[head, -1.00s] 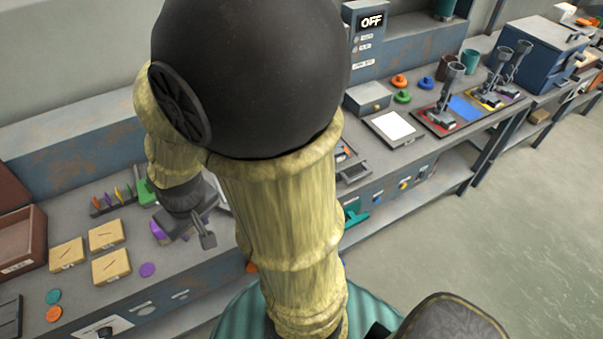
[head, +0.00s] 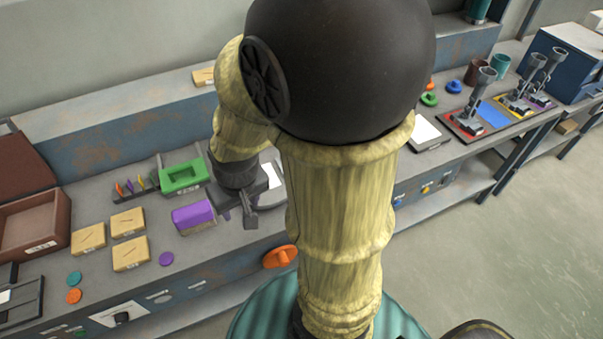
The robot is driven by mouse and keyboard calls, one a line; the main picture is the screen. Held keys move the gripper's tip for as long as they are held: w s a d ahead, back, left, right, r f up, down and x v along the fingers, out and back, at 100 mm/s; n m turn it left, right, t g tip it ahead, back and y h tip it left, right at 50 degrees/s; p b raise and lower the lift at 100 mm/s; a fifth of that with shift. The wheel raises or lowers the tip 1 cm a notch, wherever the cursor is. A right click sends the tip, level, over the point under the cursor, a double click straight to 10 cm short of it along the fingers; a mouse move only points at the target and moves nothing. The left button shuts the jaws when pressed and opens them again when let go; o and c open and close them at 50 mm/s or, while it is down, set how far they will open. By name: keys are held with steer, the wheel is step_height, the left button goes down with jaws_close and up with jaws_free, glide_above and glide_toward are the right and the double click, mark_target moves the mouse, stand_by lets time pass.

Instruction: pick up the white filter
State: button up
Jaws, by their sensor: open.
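No object is clearly marked as the white filter. A white flat piece (head: 270,177) shows beside my gripper, partly hidden by the gripper and my arm. A white square (head: 423,132) lies on a grey plate farther right, partly hidden behind my arm. I cannot tell which is the filter. My gripper (head: 238,216) is open, pointing down over the bench, just left of the nearer white piece. Nothing shows between its fingers. I cannot tell its exact height.
A purple block (head: 193,216) stands close left of my gripper, with a green tray (head: 184,177) behind it. Tan blocks (head: 129,222) and a brown box (head: 28,232) are farther left. An orange knob (head: 280,257) sits at the bench front.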

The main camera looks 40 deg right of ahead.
steer(key=d+f+m+t+y+b, duration=0.1)
steer(key=d+f+m+y+b, duration=0.5)
steer(key=d+f+m, duration=1)
steer(key=s+d+m+t+b, duration=0.1)
steer(key=d+m+t, duration=0.2)
steer(key=d+m, duration=0.2)
steer(key=d+m+t+h+b, duration=0.1)
steer(key=d+m+t, duration=0.2)
steer(key=d+m, duration=0.2)
steer(key=s+d+m+t+h+b, duration=0.1)
steer(key=d+m+t, duration=0.2)
steer(key=d+m, duration=0.3)
steer(key=shift+s+d+t+b, duration=0.3)
steer(key=shift+d+t+b, duration=0.1)
steer(key=shift+d, duration=0.15)
steer(key=shift+w, duration=0.15)
steer(key=x, duration=1.2)
steer(key=shift+f, duration=0.2)
